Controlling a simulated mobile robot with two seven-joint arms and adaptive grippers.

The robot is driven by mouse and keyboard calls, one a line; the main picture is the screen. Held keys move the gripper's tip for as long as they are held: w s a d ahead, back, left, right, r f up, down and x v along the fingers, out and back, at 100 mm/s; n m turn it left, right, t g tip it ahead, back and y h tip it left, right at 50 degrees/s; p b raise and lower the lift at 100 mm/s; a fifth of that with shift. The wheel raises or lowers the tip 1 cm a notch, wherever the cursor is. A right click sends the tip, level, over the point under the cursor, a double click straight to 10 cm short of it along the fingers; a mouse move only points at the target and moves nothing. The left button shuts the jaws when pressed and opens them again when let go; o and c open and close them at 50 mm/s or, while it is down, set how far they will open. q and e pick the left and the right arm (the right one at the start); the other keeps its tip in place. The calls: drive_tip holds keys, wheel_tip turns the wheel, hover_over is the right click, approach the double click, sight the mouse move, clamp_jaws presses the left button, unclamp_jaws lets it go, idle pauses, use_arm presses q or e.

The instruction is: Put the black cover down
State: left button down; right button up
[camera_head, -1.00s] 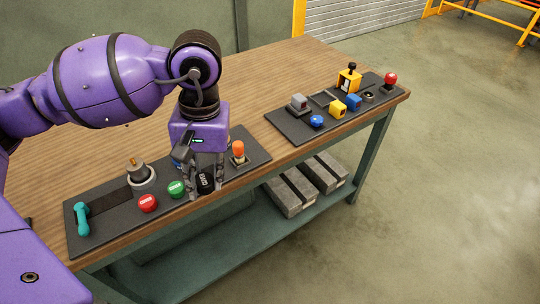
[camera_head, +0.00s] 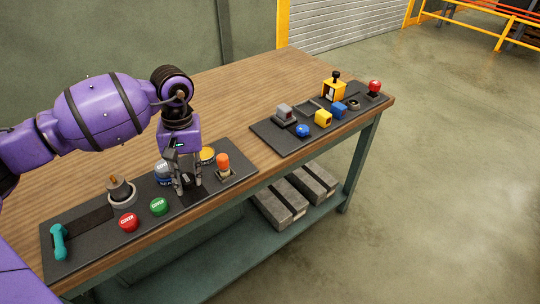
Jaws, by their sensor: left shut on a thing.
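My left gripper (camera_head: 187,190) points down over the left black mat (camera_head: 100,248), near the mat's middle. It is shut on the black cover (camera_head: 187,180), a small dark piece mostly hidden between the fingers. I cannot tell whether the cover touches the mat. A red cover (camera_head: 128,222) and a green cover (camera_head: 158,206) lie on the mat to the left. My right gripper is not in view.
A grey round fixture (camera_head: 122,193) and a teal handle (camera_head: 59,243) are at the mat's left. An orange-topped switch (camera_head: 223,168) stands right of the gripper. A second mat (camera_head: 277,145) holds several buttons and blocks. Bare wooden tabletop (camera_head: 240,92) lies behind.

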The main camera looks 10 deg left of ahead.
sight(193, 193)
use_arm(q)
drive_tip(key=shift+w+a+f, duration=0.15)
drive_tip(key=shift+w+f, duration=0.1)
drive_tip(key=shift+f, duration=0.25)
wheel_tip(193, 193, down, 2)
drive_tip(key=shift+f, duration=0.55)
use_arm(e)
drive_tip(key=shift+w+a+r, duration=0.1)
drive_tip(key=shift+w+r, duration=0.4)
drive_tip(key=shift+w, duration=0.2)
use_arm(q)
drive_tip(key=shift+s+f+b, duration=0.25)
drive_tip(key=shift+f+b, duration=0.1)
drive_tip(key=shift+f, duration=0.3)
drive_tip(key=c, duration=1.7)
unclamp_jaws()
drive_tip(key=shift+o, duration=1.3)
drive_tip(key=shift+f, duration=0.1)
drive_tip(key=shift+w+f, duration=0.1)
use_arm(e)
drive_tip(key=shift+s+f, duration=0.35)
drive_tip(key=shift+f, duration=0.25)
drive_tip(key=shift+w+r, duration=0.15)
